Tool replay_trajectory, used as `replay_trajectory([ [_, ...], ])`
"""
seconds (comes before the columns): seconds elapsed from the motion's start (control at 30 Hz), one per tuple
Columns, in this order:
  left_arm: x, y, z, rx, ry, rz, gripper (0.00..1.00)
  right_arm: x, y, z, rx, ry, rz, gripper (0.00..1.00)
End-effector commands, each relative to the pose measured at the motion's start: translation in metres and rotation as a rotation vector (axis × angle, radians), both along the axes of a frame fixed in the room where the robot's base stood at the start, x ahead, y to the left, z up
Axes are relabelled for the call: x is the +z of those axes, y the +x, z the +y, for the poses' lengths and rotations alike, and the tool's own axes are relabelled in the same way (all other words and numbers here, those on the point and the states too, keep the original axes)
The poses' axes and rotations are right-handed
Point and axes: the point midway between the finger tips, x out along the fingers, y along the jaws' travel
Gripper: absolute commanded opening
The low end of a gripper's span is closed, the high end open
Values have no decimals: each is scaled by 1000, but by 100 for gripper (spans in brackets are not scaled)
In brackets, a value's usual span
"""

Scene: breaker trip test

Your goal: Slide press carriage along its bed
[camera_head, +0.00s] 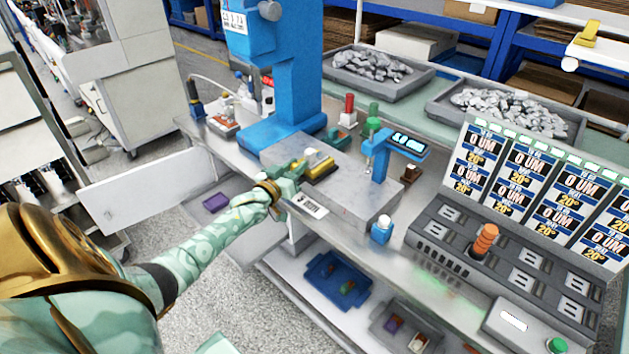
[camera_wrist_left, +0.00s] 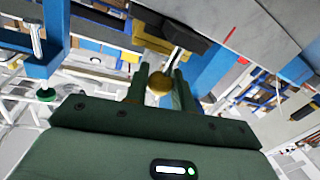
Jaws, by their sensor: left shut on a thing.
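The press carriage (camera_head: 319,168), a small yellow and dark block with a pale piece on top, sits on the grey press bed (camera_head: 345,200), near the foot of the blue press (camera_head: 295,85). My left gripper (camera_head: 291,174) reaches in from the left at the bed's left edge. In the left wrist view my left gripper (camera_wrist_left: 160,78) is shut on a round brass knob (camera_wrist_left: 159,84), with a dark block (camera_wrist_left: 172,30) just beyond it. The knob appears to belong to the carriage; the join is hard to see. My right gripper is not in view.
A breaker panel (camera_head: 500,250) fills the right. Grey trays (camera_head: 335,70) of metal pieces lie behind.

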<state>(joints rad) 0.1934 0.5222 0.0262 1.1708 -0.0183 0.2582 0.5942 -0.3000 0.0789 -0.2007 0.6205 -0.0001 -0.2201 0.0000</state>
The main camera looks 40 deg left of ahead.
Motion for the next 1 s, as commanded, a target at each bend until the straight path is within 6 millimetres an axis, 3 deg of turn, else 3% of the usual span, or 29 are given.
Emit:
replay_trajectory([
  [0.1,-3,2,23,2,5,2,0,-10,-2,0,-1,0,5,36],
  [0.33,-2,4,49,0,2,1,0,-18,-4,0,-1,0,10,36],
  [0.87,-1,5,57,0,-1,2,0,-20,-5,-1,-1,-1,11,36],
  [0.9,-1,5,57,0,-1,2,33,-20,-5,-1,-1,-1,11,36],
  [0.93,-1,5,57,0,-1,2,42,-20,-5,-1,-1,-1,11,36],
  [1.0,-1,5,57,0,-1,1,44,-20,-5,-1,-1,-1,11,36],
])
